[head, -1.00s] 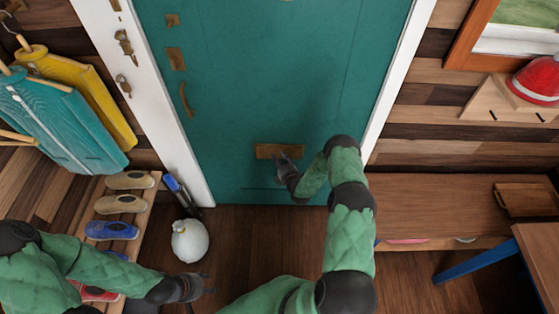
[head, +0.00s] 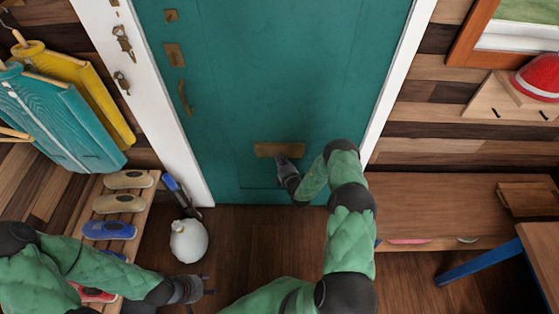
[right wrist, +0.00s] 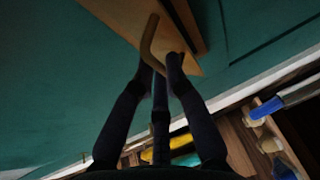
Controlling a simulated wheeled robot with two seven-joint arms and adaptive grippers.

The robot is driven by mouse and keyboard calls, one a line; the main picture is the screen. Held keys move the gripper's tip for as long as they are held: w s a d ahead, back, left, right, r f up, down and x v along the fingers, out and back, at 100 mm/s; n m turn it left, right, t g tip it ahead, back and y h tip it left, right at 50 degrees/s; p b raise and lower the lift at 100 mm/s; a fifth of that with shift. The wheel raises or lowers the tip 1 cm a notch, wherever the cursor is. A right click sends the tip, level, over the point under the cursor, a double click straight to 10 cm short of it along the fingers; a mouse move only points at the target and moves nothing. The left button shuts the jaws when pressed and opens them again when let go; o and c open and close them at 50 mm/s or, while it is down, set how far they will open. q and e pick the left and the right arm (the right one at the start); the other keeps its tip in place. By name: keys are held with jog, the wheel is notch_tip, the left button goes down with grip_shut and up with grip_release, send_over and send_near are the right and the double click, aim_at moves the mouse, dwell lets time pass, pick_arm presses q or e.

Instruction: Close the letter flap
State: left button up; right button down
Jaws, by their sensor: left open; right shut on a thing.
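The letter flap (head: 279,150) is a brass plate low on the teal door (head: 270,80). My right gripper (head: 281,160) is at its lower edge. In the right wrist view, the flap (right wrist: 127,24) shows as a tan plate with a dark strip along one side and a curved brass pull (right wrist: 149,38). The fingertips of my right gripper (right wrist: 158,68) are shut on this pull. I cannot tell how far the flap stands from the door. My left gripper (head: 205,288) is open and empty, low at the left, far from the flap.
A shoe rack (head: 150,190) and a white round sack-like object (head: 189,241) stand left of the door. A wooden bench (head: 440,205) stands at the right.

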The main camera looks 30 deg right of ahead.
jog(key=shift+w+d+f+n+t+b, duration=0.25)
jog(key=shift+f+n+t+b, duration=0.45)
jog(key=shift+t+b, duration=0.8)
jog(key=shift+w+d+f+n+t+b, duration=0.15)
jog(key=shift+w+f+n+t+b, duration=0.45)
jog(key=shift+b, duration=1.55)
jog(key=shift+w+d+f+n+t+b, duration=0.15)
jog(key=shift+f+n+t+b, duration=0.65)
jog(key=shift+t+b, duration=0.85)
jog(key=shift+d+y, duration=0.1)
jog(key=shift+y, duration=0.2)
jog(key=c, duration=1.3)
grip_release()
jog(key=shift+o, duration=0.2)
jog(key=shift+f, duration=0.1)
jog(key=v, duration=1.2)
